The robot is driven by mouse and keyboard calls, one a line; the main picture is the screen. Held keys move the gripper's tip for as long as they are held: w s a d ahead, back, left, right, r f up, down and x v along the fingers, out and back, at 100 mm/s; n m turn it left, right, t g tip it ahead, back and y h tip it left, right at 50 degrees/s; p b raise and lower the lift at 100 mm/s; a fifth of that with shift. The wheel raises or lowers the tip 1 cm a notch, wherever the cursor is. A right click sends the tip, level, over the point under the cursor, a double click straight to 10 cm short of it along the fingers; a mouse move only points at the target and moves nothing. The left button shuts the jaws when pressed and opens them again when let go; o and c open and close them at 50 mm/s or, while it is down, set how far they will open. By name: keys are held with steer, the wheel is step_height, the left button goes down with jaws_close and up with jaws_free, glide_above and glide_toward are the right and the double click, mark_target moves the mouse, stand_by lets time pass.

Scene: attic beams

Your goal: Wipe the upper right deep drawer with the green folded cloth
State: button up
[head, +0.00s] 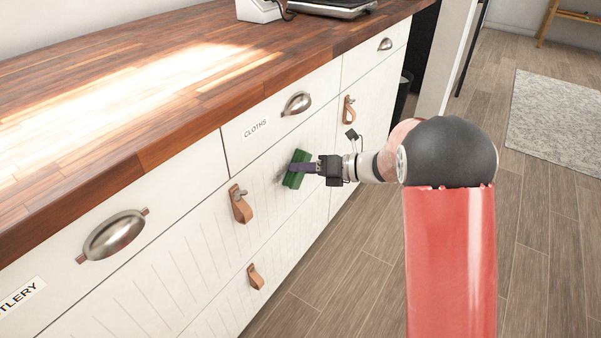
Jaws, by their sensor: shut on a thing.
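My gripper (308,168) is shut on the green folded cloth (297,170). The cloth is held upright at the white grooved deep drawer front (268,190), below the drawer labelled CLOTHS. It appears to be at the front's surface, but I cannot tell how firmly it touches. A small grey patch shows just left of the cloth; I cannot tell if it is a mark or a shadow. A brown leather pull (240,205) is on the front, left of the cloth. The part of the front behind the cloth and gripper is hidden.
A metal cup handle (297,103) sticks out above the cloth. Another leather pull (255,277) is lower down, and one (348,110) is to the right. The wooden countertop (150,85) overhangs the fronts. The wooden floor (340,285) beside the cabinet is clear.

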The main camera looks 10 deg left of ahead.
mark_target(268, 188)
steer(key=shift+w+d, duration=0.2)
steer(key=shift+w, duration=0.35)
steer(key=shift+s+a, duration=0.7)
steer(key=shift+s, duration=0.95)
steer(key=shift+s+a, duration=0.7)
steer(key=shift+s, duration=1)
steer(key=shift+s+a, duration=0.7)
steer(key=shift+s, duration=0.95)
steer(key=shift+w+r, duration=0.1)
steer(key=shift+r, duration=0.35)
steer(key=shift+w+d, duration=2.1)
steer(key=shift+w, duration=2.8)
steer(key=shift+s+a, duration=0.7)
steer(key=shift+s, duration=0.95)
steer(key=shift+s+a, duration=0.75)
steer(key=shift+s, duration=0.95)
steer(key=shift+s+a, duration=0.7)
steer(key=shift+s, duration=0.95)
steer(key=s+d, duration=0.2)
steer(key=d, duration=0.3)
steer(key=shift+d, duration=0.35)
steer(key=shift+s, duration=0.1)
